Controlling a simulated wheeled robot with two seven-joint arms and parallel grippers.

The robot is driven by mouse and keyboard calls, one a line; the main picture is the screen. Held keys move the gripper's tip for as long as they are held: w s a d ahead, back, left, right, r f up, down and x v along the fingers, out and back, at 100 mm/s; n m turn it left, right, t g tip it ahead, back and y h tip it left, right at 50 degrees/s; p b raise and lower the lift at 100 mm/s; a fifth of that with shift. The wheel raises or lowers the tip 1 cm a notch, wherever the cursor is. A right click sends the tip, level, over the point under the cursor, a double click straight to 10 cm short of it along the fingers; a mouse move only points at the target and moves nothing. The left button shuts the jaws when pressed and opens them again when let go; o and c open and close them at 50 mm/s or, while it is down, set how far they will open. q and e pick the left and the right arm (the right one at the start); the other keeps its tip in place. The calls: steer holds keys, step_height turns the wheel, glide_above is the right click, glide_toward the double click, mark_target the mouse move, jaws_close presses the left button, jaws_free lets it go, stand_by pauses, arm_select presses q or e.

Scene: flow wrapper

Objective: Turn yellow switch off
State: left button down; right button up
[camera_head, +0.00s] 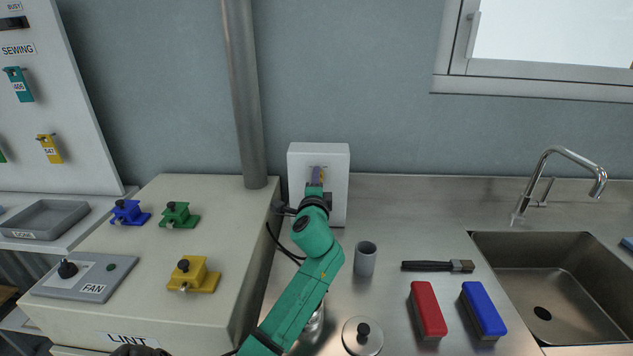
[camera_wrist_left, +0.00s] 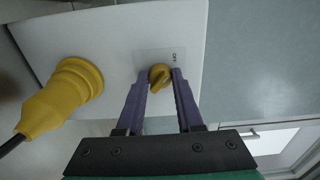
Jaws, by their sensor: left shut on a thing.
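The yellow switch (camera_wrist_left: 159,77) is a round knob with a raised grip on a white wall box (camera_head: 336,160). A label reading "OFF" or similar is beside it in the left wrist view, too small to read surely. My left gripper (camera_wrist_left: 161,84) has its two purple fingers on either side of the knob, closed on it. In the head view my left gripper (camera_head: 316,178) reaches the front of the white box and hides most of the switch. A yellow plug (camera_wrist_left: 62,97) with a dark cable sits in the same box. My right gripper is not in view.
On the steel counter stand a grey cup (camera_head: 365,258), a brush (camera_head: 438,266), a red block (camera_head: 428,310) and a blue block (camera_head: 483,310). A sink (camera_head: 550,285) is at right. A beige machine (camera_head: 150,245) with coloured latches stands left of my arm.

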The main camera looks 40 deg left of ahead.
arm_select(q)
steer(key=shift+f, duration=0.1)
steer(key=c, duration=0.6)
jaws_free()
steer(key=shift+o, duration=0.2)
steer(key=b+v, duration=0.2)
steer(key=v, duration=1.2)
steer(key=shift+s+d, duration=0.25)
